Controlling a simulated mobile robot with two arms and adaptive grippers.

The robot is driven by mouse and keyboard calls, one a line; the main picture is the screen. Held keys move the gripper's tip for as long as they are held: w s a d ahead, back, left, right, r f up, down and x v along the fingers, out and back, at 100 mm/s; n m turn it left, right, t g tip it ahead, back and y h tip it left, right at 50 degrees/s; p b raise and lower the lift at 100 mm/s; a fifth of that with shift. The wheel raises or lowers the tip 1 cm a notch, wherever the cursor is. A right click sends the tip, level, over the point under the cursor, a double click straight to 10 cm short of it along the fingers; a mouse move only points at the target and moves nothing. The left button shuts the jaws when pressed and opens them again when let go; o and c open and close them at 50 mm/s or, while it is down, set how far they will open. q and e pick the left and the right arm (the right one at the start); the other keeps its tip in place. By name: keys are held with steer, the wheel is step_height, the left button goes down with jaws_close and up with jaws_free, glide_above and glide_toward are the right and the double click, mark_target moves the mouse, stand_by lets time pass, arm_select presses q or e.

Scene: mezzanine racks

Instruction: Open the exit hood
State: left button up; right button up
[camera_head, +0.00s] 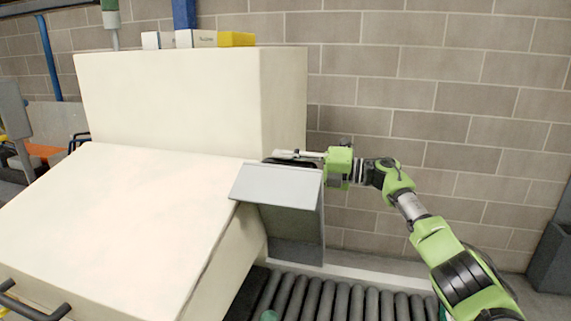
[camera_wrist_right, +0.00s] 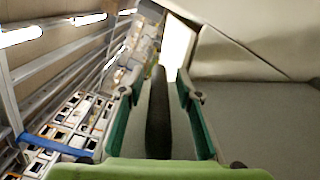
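The exit hood (camera_head: 278,184) is a grey metal cover on the right end of the cream machine, above the rollers. Its pale upper panel slopes forward over a darker grey front. My right gripper (camera_head: 285,154) is at the hood's top rear edge, beside a black bar there. In the right wrist view, the green fingers of my right gripper (camera_wrist_right: 155,92) stand apart. A dark bar (camera_wrist_right: 158,125) lies between them with gaps on both sides, so the gripper is open around it. The grey surface (camera_wrist_right: 250,120) fills the right of that view. My left gripper is not in view.
The cream machine body (camera_head: 170,95) stands left of the hood, with a sloping cream cover (camera_head: 110,220) and a black handle (camera_head: 35,309) at lower left. A roller conveyor (camera_head: 345,300) runs below. A block wall (camera_head: 440,110) stands behind. Boxes (camera_head: 195,39) sit on top.

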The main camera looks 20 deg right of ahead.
steer(key=v, duration=1.2)
